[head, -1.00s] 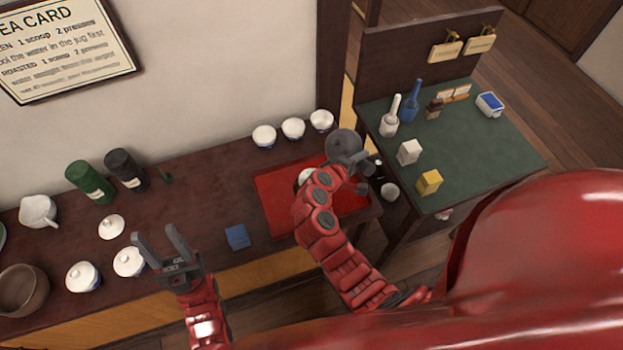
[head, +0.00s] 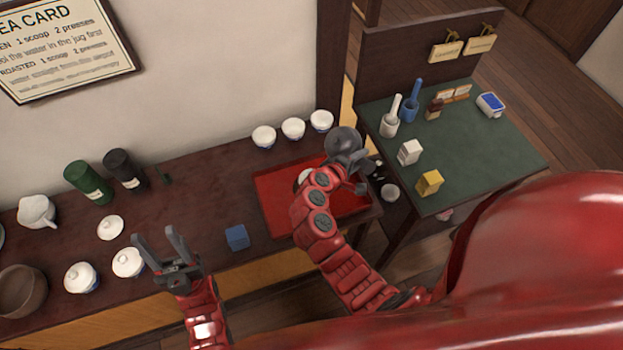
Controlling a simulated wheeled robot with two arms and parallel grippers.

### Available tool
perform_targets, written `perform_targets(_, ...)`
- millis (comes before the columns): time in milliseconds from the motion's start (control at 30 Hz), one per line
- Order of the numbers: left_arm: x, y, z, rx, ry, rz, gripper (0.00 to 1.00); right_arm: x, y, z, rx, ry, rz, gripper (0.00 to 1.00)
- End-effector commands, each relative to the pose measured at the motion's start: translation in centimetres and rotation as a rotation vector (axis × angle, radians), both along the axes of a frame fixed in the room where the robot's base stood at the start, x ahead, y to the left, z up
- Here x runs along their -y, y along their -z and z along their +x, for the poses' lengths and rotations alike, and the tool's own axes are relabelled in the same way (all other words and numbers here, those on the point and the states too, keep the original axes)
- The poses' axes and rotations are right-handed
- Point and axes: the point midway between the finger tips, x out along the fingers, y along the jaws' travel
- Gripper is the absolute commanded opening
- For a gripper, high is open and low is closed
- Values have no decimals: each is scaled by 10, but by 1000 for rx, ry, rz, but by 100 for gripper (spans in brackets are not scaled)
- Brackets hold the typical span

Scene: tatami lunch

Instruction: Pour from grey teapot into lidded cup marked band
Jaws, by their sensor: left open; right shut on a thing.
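The grey teapot (head: 343,143) is held above the far right part of the red tray. My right gripper (head: 360,169) is shut on it, on its near side; the grip itself is partly hidden. A white cup (head: 304,175) on the tray is mostly hidden behind my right arm, so I cannot see its band or contents. Two white lidded cups, one (head: 80,278) and another (head: 127,262), stand at the left front of the dark table; their band markings are not clear. My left gripper (head: 160,247) is open and empty above the table's front edge, right of these cups.
The red tray (head: 275,197) lies at the table's right end. A blue block (head: 236,237) sits left of it. Several white cups (head: 293,128) stand behind it. A loose white lid (head: 110,227) and dark green canister (head: 89,183) are at left. A green-topped table (head: 470,150) stands right.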

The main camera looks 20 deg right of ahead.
Motion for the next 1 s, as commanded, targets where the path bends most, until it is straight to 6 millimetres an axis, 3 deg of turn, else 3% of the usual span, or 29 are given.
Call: perform_targets(1000, 0, 6, 0, 0, 0, 0, 50, -1, -8, -1, 19, -1, -38, 0)
